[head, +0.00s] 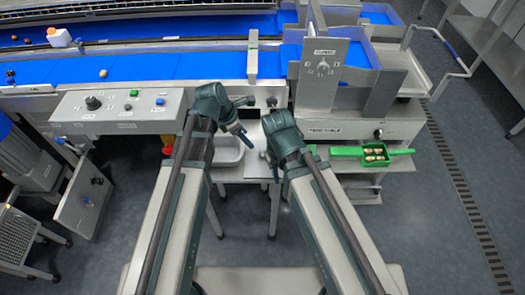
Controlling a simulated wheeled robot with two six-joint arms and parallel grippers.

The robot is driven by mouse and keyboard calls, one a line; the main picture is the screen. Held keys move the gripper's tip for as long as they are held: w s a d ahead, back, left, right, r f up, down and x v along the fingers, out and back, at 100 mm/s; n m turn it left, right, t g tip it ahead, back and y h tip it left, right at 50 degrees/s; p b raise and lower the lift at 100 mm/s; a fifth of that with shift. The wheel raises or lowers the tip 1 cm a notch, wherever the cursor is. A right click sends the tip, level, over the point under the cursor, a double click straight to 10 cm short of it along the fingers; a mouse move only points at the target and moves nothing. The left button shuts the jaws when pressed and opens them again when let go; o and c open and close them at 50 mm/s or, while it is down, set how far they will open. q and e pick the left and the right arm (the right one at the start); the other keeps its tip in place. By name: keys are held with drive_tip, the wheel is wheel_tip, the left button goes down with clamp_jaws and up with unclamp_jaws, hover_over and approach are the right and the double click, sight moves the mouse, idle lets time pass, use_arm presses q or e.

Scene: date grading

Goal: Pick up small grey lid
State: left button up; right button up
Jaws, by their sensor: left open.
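I cannot make out a small grey lid for sure. A pale grey tray (229,151) stands on the small steel table (255,172) in the middle, partly hidden by my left arm. My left gripper (246,119) is open and empty, above the back of this table at the front of the conveyor machine. My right gripper (273,168) is mostly hidden by its own wrist, over the table's right part. Its jaws cannot be read.
A blue conveyor (150,67) with a few dates crosses the back. A control panel (118,106) is at left. A green tray (373,154) with several dates sits at right. A steel chute plate (319,75) stands upright behind my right arm.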

use_arm(q)
drive_tip(key=b, duration=0.7)
hover_over(261, 154)
drive_tip(key=s+a, duration=0.2)
drive_tip(key=a, duration=0.1)
drive_tip(key=f, duration=0.7)
drive_tip(key=shift+w+d+f, duration=0.15)
drive_tip(key=shift+w+d, duration=0.1)
drive_tip(key=b+x, duration=0.5)
drive_tip(key=x, duration=0.1)
drive_tip(key=shift+w+d+b, duration=0.2)
drive_tip(key=shift+d+b, duration=0.1)
drive_tip(key=shift+b, duration=0.1)
clamp_jaws()
